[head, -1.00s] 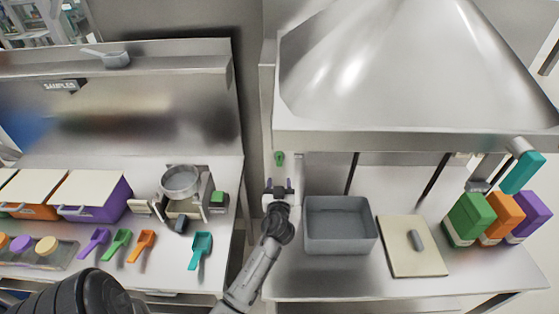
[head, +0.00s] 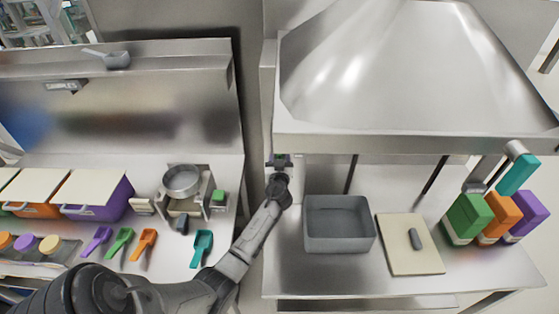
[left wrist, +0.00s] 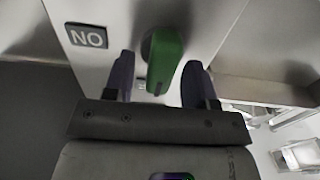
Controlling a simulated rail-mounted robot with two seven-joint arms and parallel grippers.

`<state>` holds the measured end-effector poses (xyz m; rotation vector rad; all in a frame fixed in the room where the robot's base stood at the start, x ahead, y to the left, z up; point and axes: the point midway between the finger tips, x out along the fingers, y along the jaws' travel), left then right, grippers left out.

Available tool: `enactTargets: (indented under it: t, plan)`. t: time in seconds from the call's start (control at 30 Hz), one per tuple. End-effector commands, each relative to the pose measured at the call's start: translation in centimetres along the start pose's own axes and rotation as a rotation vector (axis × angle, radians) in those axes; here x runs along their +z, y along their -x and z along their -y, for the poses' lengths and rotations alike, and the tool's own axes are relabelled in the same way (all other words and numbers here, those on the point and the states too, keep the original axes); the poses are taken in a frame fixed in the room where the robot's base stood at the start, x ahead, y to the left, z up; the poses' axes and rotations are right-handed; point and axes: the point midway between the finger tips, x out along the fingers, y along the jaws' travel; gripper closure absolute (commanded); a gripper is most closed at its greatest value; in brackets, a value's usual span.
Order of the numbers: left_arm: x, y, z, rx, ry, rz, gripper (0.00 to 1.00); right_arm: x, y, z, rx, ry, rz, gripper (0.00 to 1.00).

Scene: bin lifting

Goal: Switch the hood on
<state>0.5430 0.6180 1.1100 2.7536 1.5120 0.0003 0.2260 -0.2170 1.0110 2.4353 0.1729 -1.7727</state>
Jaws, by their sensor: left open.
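The hood (head: 400,65) is the large steel canopy at the upper right of the head view. Its green switch (left wrist: 162,60) sits on a pale upright panel in the left wrist view, beside a small plate reading "NO" (left wrist: 86,38). My left gripper (head: 280,160) is raised in front of the narrow post at the hood's left edge. In the left wrist view its two dark fingers (left wrist: 158,72) are open, one on each side of the green switch. I cannot tell whether they touch it. The gripper largely hides the switch in the head view. My right gripper is not in view.
Under the hood stand a grey bin (head: 340,247), a cutting board (head: 398,255) and several coloured boxes (head: 468,216). The left bench holds a sieve (head: 182,180), scoops (head: 202,248) and lidded bins (head: 95,190). A gap separates the benches.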

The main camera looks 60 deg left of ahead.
Motion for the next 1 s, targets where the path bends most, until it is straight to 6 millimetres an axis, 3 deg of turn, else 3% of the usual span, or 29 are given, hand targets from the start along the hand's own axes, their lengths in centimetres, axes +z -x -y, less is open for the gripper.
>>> enactTargets:
  t: [0.17, 0.67, 1.0]
  plan:
    - [0.01, 0.01, 0.00, 0.000, 0.000, 0.000, 0.49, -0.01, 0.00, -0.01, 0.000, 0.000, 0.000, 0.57]
    - [0.03, 0.04, 0.00, 0.000, 0.000, 0.000, 0.97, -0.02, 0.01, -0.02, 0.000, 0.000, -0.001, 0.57]
    - [0.14, 0.03, -0.06, 0.000, -0.061, 0.000, 0.98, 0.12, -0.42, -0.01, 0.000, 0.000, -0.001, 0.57]
